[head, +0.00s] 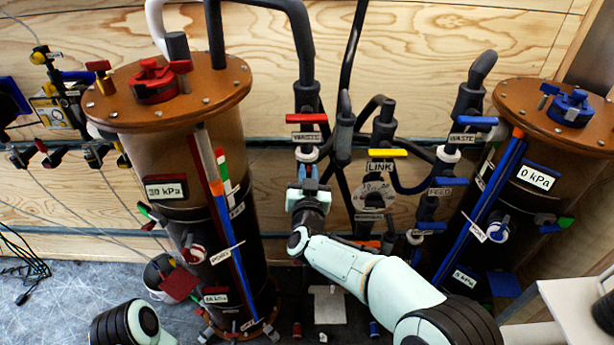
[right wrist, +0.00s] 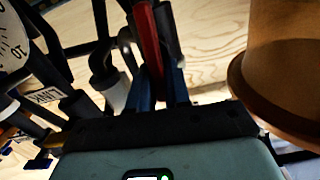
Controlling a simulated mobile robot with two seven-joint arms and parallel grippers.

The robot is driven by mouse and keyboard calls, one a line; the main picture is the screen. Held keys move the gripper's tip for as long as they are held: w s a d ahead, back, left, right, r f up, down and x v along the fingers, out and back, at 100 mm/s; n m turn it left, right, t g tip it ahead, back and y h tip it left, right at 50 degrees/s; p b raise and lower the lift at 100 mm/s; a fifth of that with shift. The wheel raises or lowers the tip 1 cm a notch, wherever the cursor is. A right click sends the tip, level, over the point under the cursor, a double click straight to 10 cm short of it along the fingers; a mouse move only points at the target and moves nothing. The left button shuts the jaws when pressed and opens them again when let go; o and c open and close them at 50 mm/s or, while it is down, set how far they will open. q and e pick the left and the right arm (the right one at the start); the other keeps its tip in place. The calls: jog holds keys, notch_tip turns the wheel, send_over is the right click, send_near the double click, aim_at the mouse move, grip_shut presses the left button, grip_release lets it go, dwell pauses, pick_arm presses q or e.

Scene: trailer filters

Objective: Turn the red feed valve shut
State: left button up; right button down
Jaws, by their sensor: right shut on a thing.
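My right gripper (head: 309,184) is at the pipes right of the left brown-topped tank, just below the red valve handle marked WASTE (head: 307,118). In the right wrist view its two blue fingers (right wrist: 158,88) are shut on a red valve handle (right wrist: 147,38), which stands lengthwise between them. By its place level with the blue FEED handle, this is the red feed valve; in the head view my gripper hides it, so its exact angle is unclear there. My left gripper is out of view; only part of my left arm shows at the lower left.
The left tank (head: 165,165) stands close left of my right gripper. The yellow LINK handle (head: 387,153) and a round gauge (head: 373,195) are to the right. The blue FEED handle (head: 449,182) and the blue-fitted tank (head: 525,110) are farther right. Dark pipes crowd this area.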

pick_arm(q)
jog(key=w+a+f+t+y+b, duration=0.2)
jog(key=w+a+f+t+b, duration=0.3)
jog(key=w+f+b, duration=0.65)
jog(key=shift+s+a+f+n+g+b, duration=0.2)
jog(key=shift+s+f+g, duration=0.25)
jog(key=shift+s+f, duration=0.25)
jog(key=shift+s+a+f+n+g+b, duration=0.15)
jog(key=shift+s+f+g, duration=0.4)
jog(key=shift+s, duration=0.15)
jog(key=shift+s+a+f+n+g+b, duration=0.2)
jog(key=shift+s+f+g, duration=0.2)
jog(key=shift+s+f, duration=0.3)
pick_arm(e)
jog(key=shift+d+f+m, duration=0.4)
jog(key=shift+f+m, duration=0.05)
jog(key=shift+m, duration=2.4)
jog(key=shift+d+f+m, duration=0.35)
jog(key=shift+f+m, duration=0.1)
jog(key=shift+m, duration=2.35)
jog(key=shift+d+f+m, duration=0.4)
jog(key=shift+f+m, duration=0.05)
jog(key=shift+m, duration=2.4)
jog(key=c, duration=1.2)
grip_release()
jog(key=shift+o, duration=0.2)
